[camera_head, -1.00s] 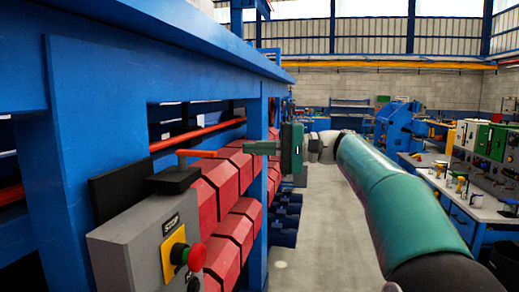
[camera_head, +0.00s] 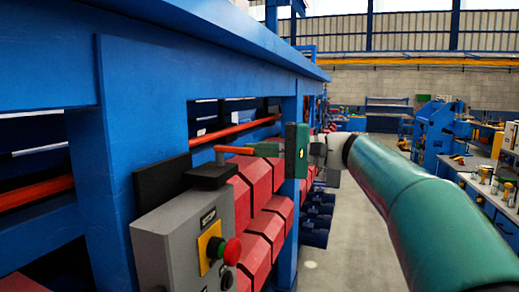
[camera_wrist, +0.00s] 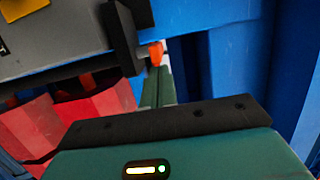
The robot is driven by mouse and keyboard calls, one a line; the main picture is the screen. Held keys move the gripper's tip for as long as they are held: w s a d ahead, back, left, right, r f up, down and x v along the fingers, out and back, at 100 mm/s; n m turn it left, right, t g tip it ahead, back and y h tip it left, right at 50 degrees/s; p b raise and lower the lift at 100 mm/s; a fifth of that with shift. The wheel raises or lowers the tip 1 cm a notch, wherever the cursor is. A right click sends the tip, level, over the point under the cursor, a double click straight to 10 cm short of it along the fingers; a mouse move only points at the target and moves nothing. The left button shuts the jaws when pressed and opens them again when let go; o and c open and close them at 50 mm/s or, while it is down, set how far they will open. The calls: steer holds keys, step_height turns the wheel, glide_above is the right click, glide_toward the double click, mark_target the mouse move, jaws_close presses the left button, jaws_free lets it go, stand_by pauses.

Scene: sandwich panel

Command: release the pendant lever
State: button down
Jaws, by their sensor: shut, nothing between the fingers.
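The pendant is a grey box (camera_head: 187,245) at lower left in the head view, with a red stop button on a yellow plate. A black block (camera_head: 210,176) sits on its top. In the wrist view, the lever's orange end (camera_wrist: 155,52) shows just beyond my fingertips (camera_wrist: 157,70), beside the black block (camera_wrist: 122,38).
A blue steel frame (camera_head: 145,90) runs along the left, above and behind the pendant. Red angular blocks (camera_head: 262,225) line up beyond the box. The grey floor (camera_head: 345,220) to the right is open. Workbenches (camera_head: 480,205) stand at far right.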

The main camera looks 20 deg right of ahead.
steer(key=shift+s, duration=0.1)
steer(key=shift+s+m+t, duration=0.15)
steer(key=shift+m+t, duration=0.15)
steer(key=shift+t, duration=0.1)
steer(key=shift+a, duration=0.1)
steer(key=shift+s+m+t+h, duration=0.2)
steer(key=shift+m+t+h, duration=0.1)
steer(key=shift+t+h, duration=0.1)
